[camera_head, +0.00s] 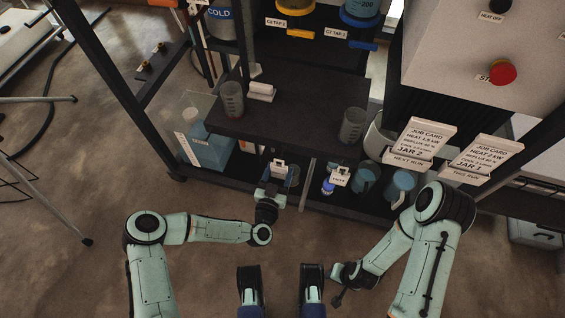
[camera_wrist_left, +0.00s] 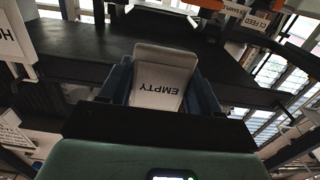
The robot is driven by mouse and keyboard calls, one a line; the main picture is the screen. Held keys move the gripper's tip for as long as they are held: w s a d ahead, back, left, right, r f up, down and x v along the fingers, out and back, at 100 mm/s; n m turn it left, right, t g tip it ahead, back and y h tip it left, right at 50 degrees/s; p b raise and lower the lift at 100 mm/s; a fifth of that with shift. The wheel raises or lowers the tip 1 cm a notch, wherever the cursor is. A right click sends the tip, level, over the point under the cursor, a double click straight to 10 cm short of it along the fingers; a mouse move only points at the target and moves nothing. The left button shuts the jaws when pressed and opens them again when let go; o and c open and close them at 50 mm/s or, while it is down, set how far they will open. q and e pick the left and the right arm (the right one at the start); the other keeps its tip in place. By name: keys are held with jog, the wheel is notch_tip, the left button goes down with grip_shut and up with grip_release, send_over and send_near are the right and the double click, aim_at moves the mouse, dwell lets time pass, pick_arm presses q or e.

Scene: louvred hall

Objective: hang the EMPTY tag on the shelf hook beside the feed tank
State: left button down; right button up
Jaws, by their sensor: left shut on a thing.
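The EMPTY tag (camera_wrist_left: 160,92) is a white plate, its lettering upside down in the left wrist view. My left gripper (camera_wrist_left: 160,100) is shut on it, with a blue finger on each side. In the head view the white tag (camera_head: 278,167) stands at the tip of my left gripper (camera_head: 275,182), at the front edge of the dark shelf. The tank with blue liquid (camera_head: 208,148) stands to its left; its label is too small to read. I cannot make out a free hook. My right gripper (camera_head: 343,276) is low at the right, away from the shelf; its jaws are unclear.
A grey beaker (camera_head: 232,99) and another beaker (camera_head: 352,125) stand on the dark shelf (camera_head: 290,125). Two job cards (camera_head: 422,142) (camera_head: 480,158) stand at the right. Blue jugs (camera_head: 367,178) are below.

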aim_at(278, 174)
pick_arm(q)
jog(key=shift+p+v, duration=0.95)
jog(key=shift+v, duration=1.8)
pick_arm(e)
notch_tip(278, 174, up, 3)
jog(key=shift+f, duration=0.2)
